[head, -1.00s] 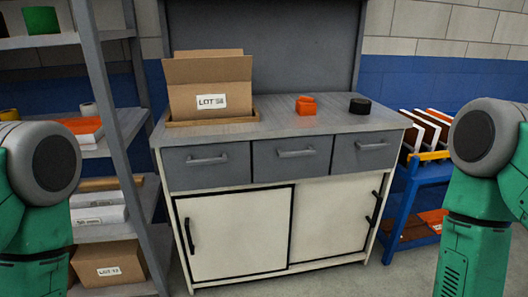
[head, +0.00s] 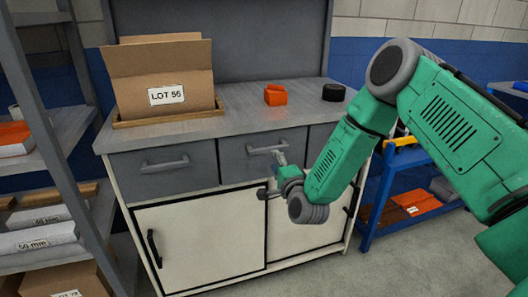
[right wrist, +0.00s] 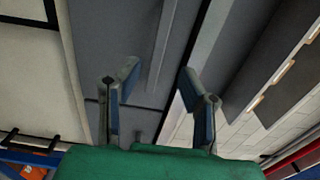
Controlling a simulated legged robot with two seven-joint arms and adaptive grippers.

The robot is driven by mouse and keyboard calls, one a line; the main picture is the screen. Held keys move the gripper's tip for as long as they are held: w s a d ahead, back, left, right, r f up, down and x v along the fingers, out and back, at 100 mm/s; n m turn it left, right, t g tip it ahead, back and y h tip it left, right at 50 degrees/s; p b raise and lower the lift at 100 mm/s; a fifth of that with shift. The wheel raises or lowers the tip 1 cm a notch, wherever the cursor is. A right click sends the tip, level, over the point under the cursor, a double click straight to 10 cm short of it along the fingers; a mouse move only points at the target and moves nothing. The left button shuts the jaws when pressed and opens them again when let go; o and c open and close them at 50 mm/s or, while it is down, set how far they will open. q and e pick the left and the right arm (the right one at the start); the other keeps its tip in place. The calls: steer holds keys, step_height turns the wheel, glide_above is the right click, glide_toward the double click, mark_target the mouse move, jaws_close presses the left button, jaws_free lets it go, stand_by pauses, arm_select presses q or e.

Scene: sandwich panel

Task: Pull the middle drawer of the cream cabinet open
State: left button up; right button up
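The cream cabinet (head: 198,240) has a grey top and a row of three grey drawers. The middle drawer (head: 235,168) is closed, and its bar handle (head: 267,149) shows above my right gripper (head: 271,174). That gripper is in front of the middle drawer, partly covering its lower right. In the right wrist view my right gripper (right wrist: 158,75) is open and empty. The handle bar (right wrist: 163,45) lies in line with the gap between its fingers, seemingly just beyond the tips; I see no contact. My left gripper is not in view.
On the cabinet top are an open carton (head: 165,80), an orange item (head: 275,95) and a black roll (head: 333,92). A grey shelf rack (head: 62,120) stands at left. A blue cart (head: 372,205) is at right, partly behind my right arm. Floor in front is clear.

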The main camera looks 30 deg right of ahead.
mark_target(269, 151)
steer(key=x, duration=0.5)
steer(key=d+b+x, duration=0.1)
steer(key=x, duration=0.2)
steer(key=shift+s+f, duration=0.15)
steer(key=shift+f, duration=0.1)
steer(key=shift+a+r, duration=0.15)
steer(key=shift+a, duration=0.05)
steer(key=shift+c, duration=0.3)
steer(key=shift+d, duration=0.1)
jaws_close()
